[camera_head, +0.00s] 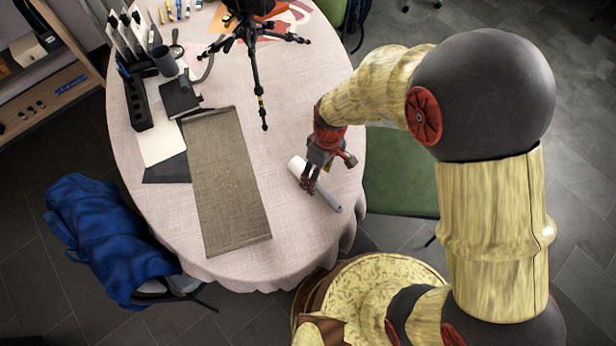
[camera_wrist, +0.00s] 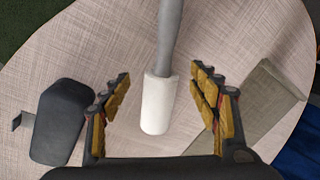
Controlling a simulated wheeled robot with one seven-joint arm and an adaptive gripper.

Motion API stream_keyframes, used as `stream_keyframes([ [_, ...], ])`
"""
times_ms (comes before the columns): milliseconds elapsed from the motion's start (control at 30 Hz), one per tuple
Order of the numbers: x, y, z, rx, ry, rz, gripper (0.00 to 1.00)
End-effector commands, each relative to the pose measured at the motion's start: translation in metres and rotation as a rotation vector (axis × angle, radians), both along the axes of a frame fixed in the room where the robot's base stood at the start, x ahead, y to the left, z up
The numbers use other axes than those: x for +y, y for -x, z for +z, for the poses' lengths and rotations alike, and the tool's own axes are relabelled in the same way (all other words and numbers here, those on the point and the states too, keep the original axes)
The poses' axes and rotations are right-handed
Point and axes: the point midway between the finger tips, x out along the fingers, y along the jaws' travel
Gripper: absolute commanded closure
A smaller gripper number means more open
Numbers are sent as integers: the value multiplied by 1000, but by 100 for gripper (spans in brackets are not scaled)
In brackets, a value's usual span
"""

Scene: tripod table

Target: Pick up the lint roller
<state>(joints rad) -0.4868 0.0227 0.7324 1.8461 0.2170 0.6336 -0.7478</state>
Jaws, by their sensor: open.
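The lint roller lies on the cloth-covered round table (camera_head: 290,225). In the head view its white roll (camera_head: 296,166) and grey handle (camera_head: 328,200) show beside and partly under my gripper (camera_head: 310,186). In the wrist view its white roll (camera_wrist: 157,104) lies between my two open fingers, with the grey handle (camera_wrist: 169,38) running up and away. My gripper (camera_wrist: 160,88) is open, one finger on each side of the roll. Nothing is held. I cannot tell how high the fingertips are above the table.
A dark rounded object (camera_wrist: 62,120) shows left of my fingers in the wrist view. A long woven runner (camera_head: 228,180) lies on the table to the left. A black tripod (camera_head: 252,50) stands farther back. A blue jacket (camera_head: 105,235) hangs beside the table.

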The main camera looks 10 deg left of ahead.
Motion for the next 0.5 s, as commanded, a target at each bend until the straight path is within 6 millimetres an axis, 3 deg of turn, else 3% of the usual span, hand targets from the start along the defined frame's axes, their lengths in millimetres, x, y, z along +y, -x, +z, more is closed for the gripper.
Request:
stream_keyframes([
  [33,1,1,-13,2,1,0,39],
  [167,2,3,-28,2,1,-1,39],
  [400,3,3,-30,-1,1,-1,39],
  [500,3,3,-30,-1,1,-1,43],
])
